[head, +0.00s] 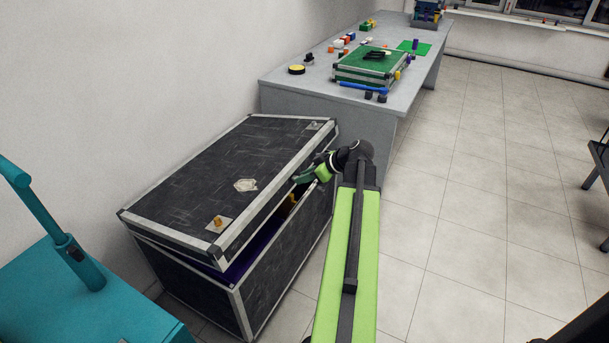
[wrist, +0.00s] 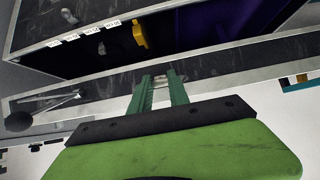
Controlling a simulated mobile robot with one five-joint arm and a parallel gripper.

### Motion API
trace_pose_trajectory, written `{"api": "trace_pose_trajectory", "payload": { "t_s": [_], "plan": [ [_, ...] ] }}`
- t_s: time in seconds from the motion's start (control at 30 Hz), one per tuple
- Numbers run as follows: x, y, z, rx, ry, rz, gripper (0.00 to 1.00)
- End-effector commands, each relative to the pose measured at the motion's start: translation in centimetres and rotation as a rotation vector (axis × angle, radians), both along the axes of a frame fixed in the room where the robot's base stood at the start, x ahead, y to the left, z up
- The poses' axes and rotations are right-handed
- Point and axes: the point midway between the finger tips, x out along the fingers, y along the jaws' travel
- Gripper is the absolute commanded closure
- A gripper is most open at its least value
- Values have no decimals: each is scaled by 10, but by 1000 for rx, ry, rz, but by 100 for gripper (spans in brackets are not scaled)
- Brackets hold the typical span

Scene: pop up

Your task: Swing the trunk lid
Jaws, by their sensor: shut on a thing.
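The black trunk (head: 271,270) with silver edges stands on the floor at the left of the head view. Its lid (head: 245,155) is partly open, and a dark gap with purple inside shows beneath its front edge. My gripper (head: 303,177) is at the lid's front edge, near the right end. In the wrist view my green fingers (wrist: 160,82) are shut at the lid's front band (wrist: 230,72), on a small pale part of it. The exact contact is partly hidden by the fingers. A yellow catch (wrist: 139,35) and the purple interior (wrist: 210,28) show beyond.
A grey table (head: 290,88) stands behind the trunk, with a green case (head: 358,70) and several small items on it. A teal object (head: 85,290) is at the lower left, near the trunk.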

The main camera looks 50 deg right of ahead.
Motion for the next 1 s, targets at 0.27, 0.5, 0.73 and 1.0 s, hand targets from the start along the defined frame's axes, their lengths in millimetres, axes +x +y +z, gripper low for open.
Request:
{"api": "trace_pose_trajectory", "payload": {
  "t_s": [0.27, 0.5, 0.73, 1.0],
  "plan": [
    [-4, -2, -30, -2, -3, -2, 100],
    [-7, -3, -51, -2, -4, -2, 100],
    [-12, -4, -71, -3, -4, -1, 100],
    [-18, -6, -95, -3, -2, -2, 100]
  ]
}}
